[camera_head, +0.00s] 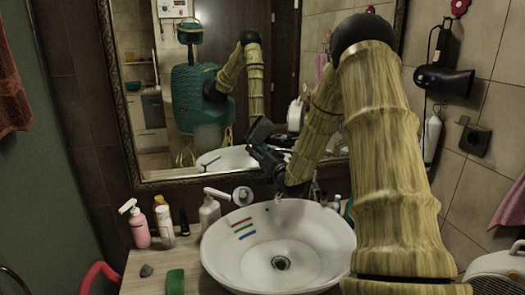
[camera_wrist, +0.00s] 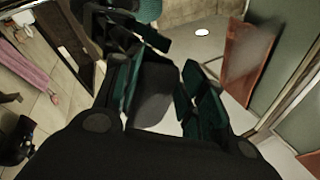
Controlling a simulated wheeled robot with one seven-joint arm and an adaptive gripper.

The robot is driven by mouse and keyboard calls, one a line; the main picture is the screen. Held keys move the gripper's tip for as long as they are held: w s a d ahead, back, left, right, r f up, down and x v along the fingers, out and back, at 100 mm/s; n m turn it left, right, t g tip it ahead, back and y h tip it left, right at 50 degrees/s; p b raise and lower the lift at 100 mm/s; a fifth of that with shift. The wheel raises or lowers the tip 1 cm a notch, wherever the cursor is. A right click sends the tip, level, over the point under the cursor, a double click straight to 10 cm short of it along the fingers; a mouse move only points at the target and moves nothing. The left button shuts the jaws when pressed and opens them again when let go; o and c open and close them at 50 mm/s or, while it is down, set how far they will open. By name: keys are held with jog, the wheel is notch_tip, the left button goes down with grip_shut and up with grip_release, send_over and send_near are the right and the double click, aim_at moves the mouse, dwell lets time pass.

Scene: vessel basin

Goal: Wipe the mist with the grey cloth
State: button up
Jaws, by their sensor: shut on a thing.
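The mirror (camera_head: 290,30) hangs above the basin in an ornate frame. A faint pale patch that looks like mist (camera_head: 208,137) shows on its lower part, left of my gripper. My gripper (camera_head: 262,150) is raised in front of the lower mirror, above the back of the basin. In the wrist view my gripper (camera_wrist: 160,80) is shut on the grey cloth (camera_wrist: 153,97), which shows as a dark grey piece between the fingers. The cloth is too small and dark to make out in the head view. Whether it touches the glass I cannot tell.
A hair dryer (camera_head: 444,80) hangs on the right wall.

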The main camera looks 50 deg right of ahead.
jog(key=shift+w+a+b, duration=0.6)
jog(key=shift+w+a, duration=0.35)
jog(key=shift+a, duration=0.6)
jog(key=shift+w+a+b, duration=0.65)
jog(key=shift+w+a, duration=0.35)
jog(key=shift+a, duration=0.55)
jog(key=shift+w+a+b, duration=0.6)
jog(key=shift+w+a, duration=0.35)
jog(key=shift+a, duration=0.6)
jog(key=shift+w+a+b, duration=0.6)
jog(key=shift+w+a, duration=0.3)
jog(key=shift+a, duration=0.65)
jog(key=shift+w+a+b, duration=0.6)
jog(key=shift+w+a, duration=0.35)
jog(key=shift+a, duration=0.6)
jog(key=shift+w+a+b, duration=0.6)
jog(key=shift+w+a, duration=0.3)
jog(key=shift+a, duration=0.65)
jog(key=shift+s+a+b, duration=0.2)
jog(key=shift+s+a, duration=0.3)
jog(key=shift+s, duration=0.35)
jog(key=shift+s+a+b, duration=0.2)
jog(key=shift+s+a, duration=0.35)
jog(key=shift+s, duration=0.35)
jog(key=shift+s+a+b, duration=0.2)
jog(key=shift+s+a, duration=0.3)
jog(key=shift+s, duration=0.35)
jog(key=shift+s, duration=0.1)
